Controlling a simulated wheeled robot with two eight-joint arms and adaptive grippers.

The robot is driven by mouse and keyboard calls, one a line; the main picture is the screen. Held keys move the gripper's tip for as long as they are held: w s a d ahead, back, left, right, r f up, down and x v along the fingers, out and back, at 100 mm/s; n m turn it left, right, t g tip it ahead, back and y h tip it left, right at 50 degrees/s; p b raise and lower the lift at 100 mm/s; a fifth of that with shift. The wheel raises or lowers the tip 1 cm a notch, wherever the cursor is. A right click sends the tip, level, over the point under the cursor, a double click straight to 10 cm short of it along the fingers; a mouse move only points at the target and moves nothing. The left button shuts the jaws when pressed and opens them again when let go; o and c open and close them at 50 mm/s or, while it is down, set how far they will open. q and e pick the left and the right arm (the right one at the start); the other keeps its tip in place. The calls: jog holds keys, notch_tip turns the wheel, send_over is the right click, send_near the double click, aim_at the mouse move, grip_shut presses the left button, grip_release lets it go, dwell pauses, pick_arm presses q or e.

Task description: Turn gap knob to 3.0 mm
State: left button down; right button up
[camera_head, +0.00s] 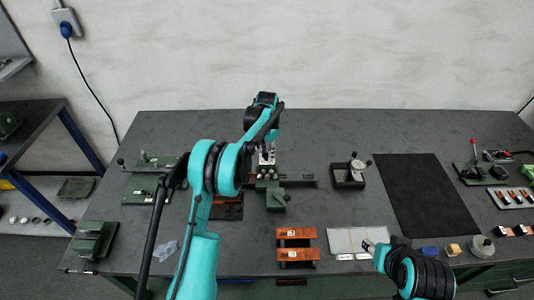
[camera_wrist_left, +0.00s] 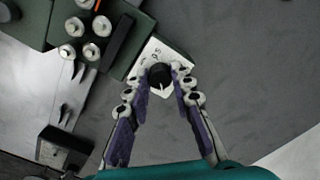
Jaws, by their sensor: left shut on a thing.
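The gap knob (camera_wrist_left: 160,75) is a small black round knob with a white pointer line, on a white dial plate (camera_wrist_left: 146,56) at a green device's corner. The pointer points toward the bottom of the left wrist view; some dial marks show, but I cannot read the setting. My left gripper (camera_wrist_left: 163,82) has a fingertip on each side of the knob and is shut on it. In the head view the green device (camera_head: 277,199) stands mid-table, with my left arm over it; the knob is hidden there. My right gripper (camera_head: 369,245) is low right of centre, over white sheets, its jaws too small to judge.
Orange-brown blocks (camera_head: 296,254) lie in front of the device. A black box with a dial gauge (camera_head: 349,176) stands to its right, then a dark mat (camera_head: 425,195). Several small tools and parts sit at the right end. A green fixture (camera_head: 96,238) is at the front left.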

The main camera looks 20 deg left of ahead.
dwell(0.5)
pick_arm(q)
jog(key=c, duration=1.3)
grip_release()
notch_tip(320, 180, up, 12)
